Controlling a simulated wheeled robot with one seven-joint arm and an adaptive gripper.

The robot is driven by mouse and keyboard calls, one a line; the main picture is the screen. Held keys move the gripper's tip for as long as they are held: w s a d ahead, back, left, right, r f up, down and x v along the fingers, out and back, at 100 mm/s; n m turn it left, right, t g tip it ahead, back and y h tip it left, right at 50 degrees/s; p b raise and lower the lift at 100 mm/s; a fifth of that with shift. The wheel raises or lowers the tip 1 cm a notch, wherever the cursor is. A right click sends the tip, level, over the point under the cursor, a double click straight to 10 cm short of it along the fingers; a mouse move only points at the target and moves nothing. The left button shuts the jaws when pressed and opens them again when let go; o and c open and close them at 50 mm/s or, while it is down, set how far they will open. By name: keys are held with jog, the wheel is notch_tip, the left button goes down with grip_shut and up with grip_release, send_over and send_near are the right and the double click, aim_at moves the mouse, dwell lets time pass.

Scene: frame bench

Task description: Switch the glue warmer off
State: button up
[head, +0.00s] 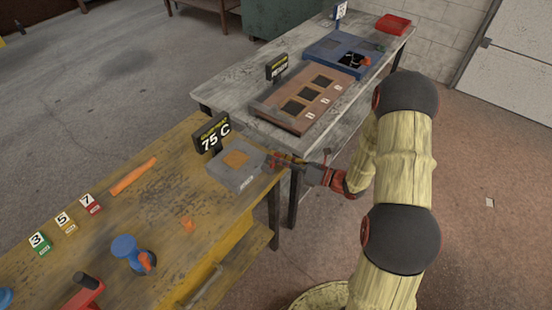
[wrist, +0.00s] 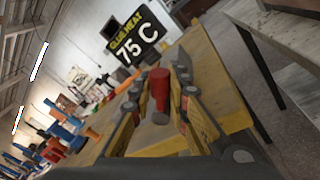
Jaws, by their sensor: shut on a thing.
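The glue warmer (head: 226,172) is a grey box with an orange-brown square on top, at the right end of the yellow-edged bench. Its sign (head: 212,134) reads 75 C; the sign also shows in the wrist view (wrist: 136,37), reading GLUE HEAT 75 C. My gripper (head: 283,160) is at the warmer's right side, reaching in from the right. In the wrist view my gripper (wrist: 160,95) has its fingers on both sides of a red knob-like piece (wrist: 159,82), shut on it. How the red piece joins the warmer is hidden.
The yellow bench (head: 150,220) also holds an orange bar (head: 133,176), numbered blocks 3, 5 and 7 (head: 65,222), a small orange block (head: 187,224) and a blue tool (head: 127,250). A grey table (head: 235,92) behind carries a brown panel (head: 290,115) and a blue tray (head: 318,50).

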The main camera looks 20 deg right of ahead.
aim_at(270, 169)
jog(key=shift+r+n, duration=0.1)
jog(key=shift+n, duration=0.2)
grip_shut()
jog(key=n+p, duration=0.1)
jog(key=a+n, duration=0.1)
jog(key=n, duration=0.1)
jog(key=shift+s+r+h+p, duration=0.4)
jog(key=a+n, duration=0.1)
jog(key=n, duration=0.1)
jog(key=s+n+h, duration=0.1)
jog(key=n, duration=0.1)
jog(key=shift+s+a, duration=0.1)
jog(key=shift+a, duration=0.25)
jog(key=shift+s+a+f+n+h+b, duration=0.15)
jog(key=shift+s+a+n+b, duration=0.1)
jog(key=shift+n+b, duration=0.3)
jog(key=shift+s+a+r+n+h+b, duration=0.1)
jog(key=shift+a+n+h+b, duration=0.2)
jog(key=shift+n, duration=0.35)
jog(key=n+b, duration=0.2)
jog(key=s+a+f+n+h+b, duration=0.1)
jog(key=b, duration=0.1)
jog(key=shift+a+n, duration=0.1)
jog(key=shift+n, duration=0.3)
jog(key=o, duration=0.9)
grip_release()
jog(key=shift+c, duration=0.2)
jog(key=v, duration=1.2)
